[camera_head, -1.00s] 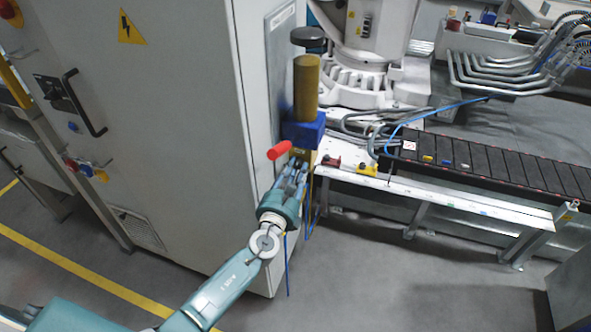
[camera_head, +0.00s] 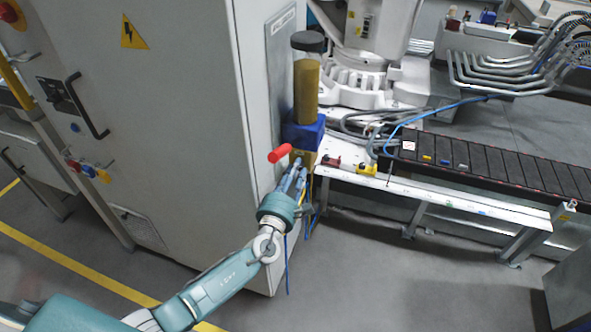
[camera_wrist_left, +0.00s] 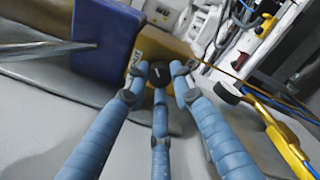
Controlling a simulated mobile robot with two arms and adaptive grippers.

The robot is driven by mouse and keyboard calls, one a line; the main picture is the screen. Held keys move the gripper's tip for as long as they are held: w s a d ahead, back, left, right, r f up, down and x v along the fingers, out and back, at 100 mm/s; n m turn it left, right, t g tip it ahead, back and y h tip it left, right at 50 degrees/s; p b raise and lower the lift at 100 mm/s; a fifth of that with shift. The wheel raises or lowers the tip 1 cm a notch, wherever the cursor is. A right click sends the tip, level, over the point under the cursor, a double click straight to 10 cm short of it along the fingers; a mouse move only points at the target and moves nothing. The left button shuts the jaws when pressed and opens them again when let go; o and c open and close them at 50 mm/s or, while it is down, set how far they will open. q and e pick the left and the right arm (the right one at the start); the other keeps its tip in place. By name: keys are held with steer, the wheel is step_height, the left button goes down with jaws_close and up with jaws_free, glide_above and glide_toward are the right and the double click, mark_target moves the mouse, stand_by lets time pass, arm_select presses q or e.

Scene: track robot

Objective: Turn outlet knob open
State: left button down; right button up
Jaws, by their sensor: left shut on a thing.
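A round black knob (camera_wrist_left: 160,72) sits between the fingertips in the left wrist view, on the brass-coloured body (camera_wrist_left: 158,50) below a blue block. My left gripper (camera_head: 296,170) reaches up from below, with its blue fingers shut around the knob. The gripper also shows in the left wrist view (camera_wrist_left: 160,80). In the head view the fingers largely hide the knob. A red handle (camera_head: 279,153) sticks out left, just above the fingers. My right gripper is not in view.
The blue block (camera_head: 303,134) carries a brass-coloured cylinder (camera_head: 306,90) with a dark top. A tall grey cabinet (camera_head: 160,130) stands close on the left. A white bench (camera_head: 440,194) with a black rack (camera_head: 490,165) stands on the right. Blue hoses hang beside the gripper.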

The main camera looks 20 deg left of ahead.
arm_select(q)
steer(key=m+p, duration=0.2)
steer(key=m, duration=0.5)
steer(key=shift+h, duration=0.3)
steer(key=shift+m, duration=0.3)
steer(key=c, duration=1.5)
jaws_free()
steer(key=shift+o, duration=0.2)
